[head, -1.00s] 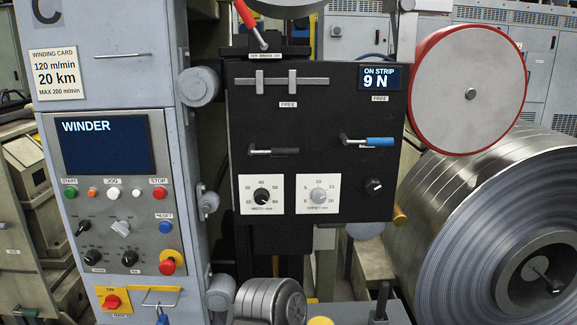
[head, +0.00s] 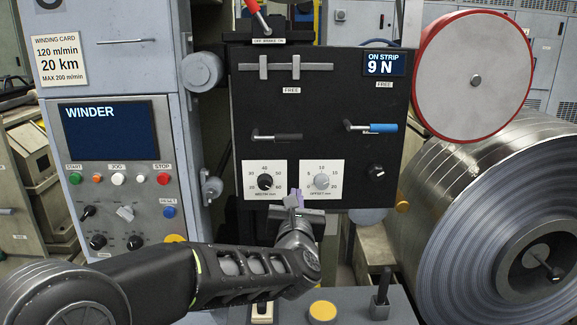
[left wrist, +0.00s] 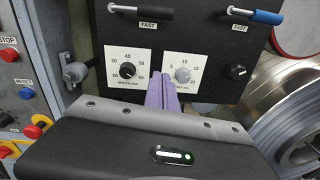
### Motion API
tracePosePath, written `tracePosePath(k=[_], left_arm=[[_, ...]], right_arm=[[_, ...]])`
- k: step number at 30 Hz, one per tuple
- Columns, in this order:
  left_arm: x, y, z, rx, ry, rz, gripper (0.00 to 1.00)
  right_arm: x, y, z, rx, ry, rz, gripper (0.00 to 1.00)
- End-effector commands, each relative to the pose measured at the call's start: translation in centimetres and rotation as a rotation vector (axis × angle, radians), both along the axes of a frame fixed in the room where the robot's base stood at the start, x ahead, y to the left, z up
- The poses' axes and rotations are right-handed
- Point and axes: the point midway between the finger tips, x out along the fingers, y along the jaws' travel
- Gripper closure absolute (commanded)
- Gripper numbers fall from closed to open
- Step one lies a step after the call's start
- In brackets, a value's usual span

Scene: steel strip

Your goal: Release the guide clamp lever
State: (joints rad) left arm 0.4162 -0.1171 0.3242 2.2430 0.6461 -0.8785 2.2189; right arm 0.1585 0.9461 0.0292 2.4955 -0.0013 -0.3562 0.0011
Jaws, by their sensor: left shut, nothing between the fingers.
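Two clamp levers stick out of the black panel. One has a black handle (head: 288,136) and sits under the grey guide bar (head: 310,67). The other has a blue handle (head: 383,128) and sits under the strip display. Both handles point right, roughly level. In the left wrist view, the black handle (left wrist: 155,13) and the blue handle (left wrist: 266,17) each have a FAST label just below. My left gripper (head: 295,200) is shut and empty, in front of the panel's lower edge, below the black lever and apart from it. Its pale fingers (left wrist: 163,88) point at the panel. My right gripper is not in view.
Two dials, width (head: 265,181) and offset (head: 321,181), lie between the fingers and the levers. A black knob (head: 376,171) is to the right. The winder console (head: 112,200) stands left. A large steel coil (head: 480,225) and a red-rimmed disc (head: 474,80) stand right.

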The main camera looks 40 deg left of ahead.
Motion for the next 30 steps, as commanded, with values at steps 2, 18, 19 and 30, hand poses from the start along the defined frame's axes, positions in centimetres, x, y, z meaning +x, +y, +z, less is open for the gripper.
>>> tracePosePath(k=[2,18,19,30], left_arm=[[-0.9,0.8,2.0,-0.047,-0.079,0.030,1.00],[-0.6,1.3,2.8,-0.072,-0.110,0.039,1.00],[-0.5,1.5,2.8,-0.073,-0.109,0.040,1.00],[4.3,5.1,3.2,-0.074,-0.107,0.042,1.00]], right_arm=[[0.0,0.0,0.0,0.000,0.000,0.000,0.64],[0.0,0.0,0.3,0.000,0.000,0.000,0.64],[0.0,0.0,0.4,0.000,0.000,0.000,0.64],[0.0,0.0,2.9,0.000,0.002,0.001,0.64]])
